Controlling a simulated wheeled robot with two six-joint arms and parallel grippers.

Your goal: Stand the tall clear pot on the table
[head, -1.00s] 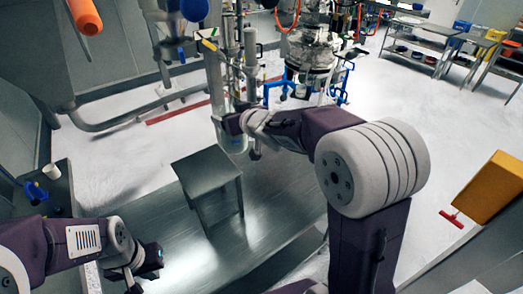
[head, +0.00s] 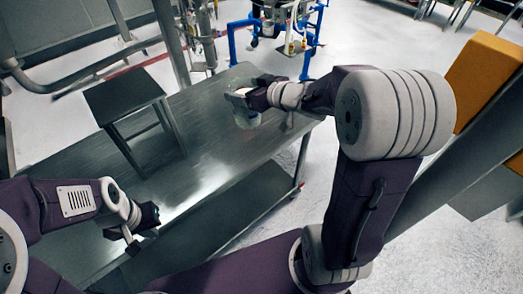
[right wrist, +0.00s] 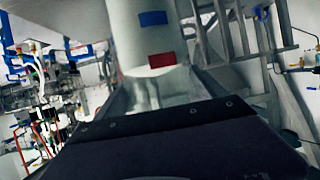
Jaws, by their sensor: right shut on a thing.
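The tall clear pot (head: 248,119) is in the grasp of my right gripper (head: 241,97) at the far right part of the steel table (head: 205,150). The pot's pale, see-through wall shows below the fingers. I cannot tell whether its bottom touches the table top. In the right wrist view, a pale cylindrical surface with a blue and a red patch (right wrist: 150,30) rises beyond the gripper; I cannot tell whether it is the pot. My left gripper (head: 142,232) is open and empty above the table's near left part.
A small grey stand (head: 125,95) is on the table, left of the pot. Blue-framed equipment (head: 270,25) stands on the floor behind the table. An orange-yellow box (head: 485,75) is at the right. The table middle is clear.

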